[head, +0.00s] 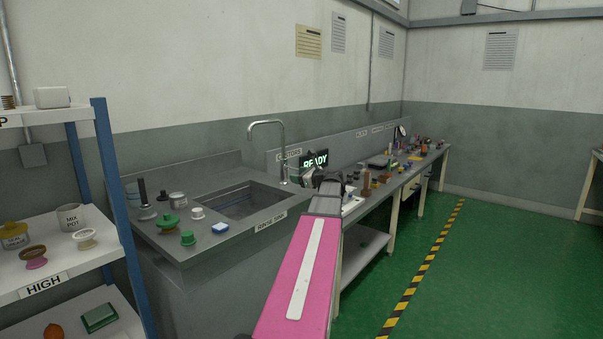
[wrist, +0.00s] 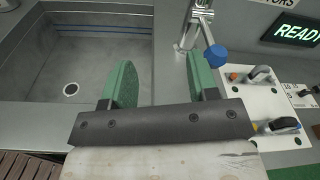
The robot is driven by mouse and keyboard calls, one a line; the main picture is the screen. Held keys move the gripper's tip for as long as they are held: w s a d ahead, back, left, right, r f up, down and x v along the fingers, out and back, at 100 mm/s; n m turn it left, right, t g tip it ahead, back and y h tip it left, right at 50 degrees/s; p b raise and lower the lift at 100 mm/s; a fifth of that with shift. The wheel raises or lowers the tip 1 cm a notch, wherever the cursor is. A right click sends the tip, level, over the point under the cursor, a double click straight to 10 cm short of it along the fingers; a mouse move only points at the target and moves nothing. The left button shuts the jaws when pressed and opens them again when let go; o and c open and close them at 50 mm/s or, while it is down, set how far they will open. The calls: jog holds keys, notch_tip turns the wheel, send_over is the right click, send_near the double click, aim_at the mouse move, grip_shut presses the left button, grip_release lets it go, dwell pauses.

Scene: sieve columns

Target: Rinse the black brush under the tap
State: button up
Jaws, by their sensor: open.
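The tap (head: 283,152) rises at the back right of the rinse sink (head: 240,226) in the head view. Its base (wrist: 195,28) shows in the wrist view, just beyond my fingers, with a blue knob (wrist: 216,56) near the right finger. What looks like the black brush (head: 143,190) stands upright on the counter left of the sink, its black handle on a pale base. The wrist view does not show it. My gripper (wrist: 160,78) is open with nothing between its green fingers, over the sink's right side.
A white board with levers (wrist: 262,100) lies right of my gripper. A blue-posted shelf (head: 112,190) stands at the left. The green floor is clear at the right.

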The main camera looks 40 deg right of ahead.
aim_at(295, 169)
jog(key=s+d+m+t+h, duration=0.1)
jog(key=s+d+m+h, duration=0.2)
jog(key=s+d, duration=0.25)
jog(key=w, duration=1)
jog(key=shift+w+f, duration=0.3)
jog(key=shift+w, duration=0.1)
